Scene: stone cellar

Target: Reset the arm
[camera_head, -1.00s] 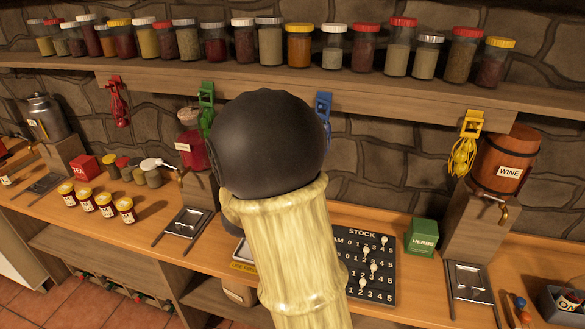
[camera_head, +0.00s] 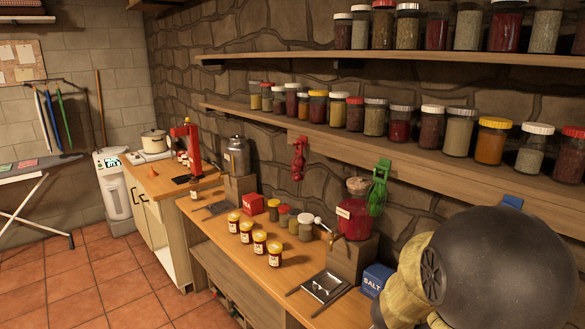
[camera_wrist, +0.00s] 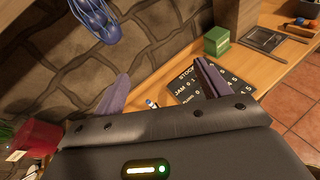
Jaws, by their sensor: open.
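My arm shows at the lower right of the head view as a dark rounded joint and a pale yellow link; my gripper is hidden there. In the wrist view my gripper (camera_wrist: 163,88) is open, its two purple-grey fingers wide apart with nothing held between them. Beyond the fingers are the wooden counter and a dark STOCK board (camera_wrist: 184,92), partly covered by the right finger. I cannot tell how far the fingertips are from the counter.
A blue hanging bundle (camera_wrist: 95,18) and a red jar (camera_wrist: 38,135) are near the gripper. A green box (camera_wrist: 217,40) stands beyond the board. Small yellow-lidded jars (camera_head: 247,232) and a SALT box (camera_head: 375,280) stand on the counter. Tiled floor (camera_head: 75,280) lies open at left.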

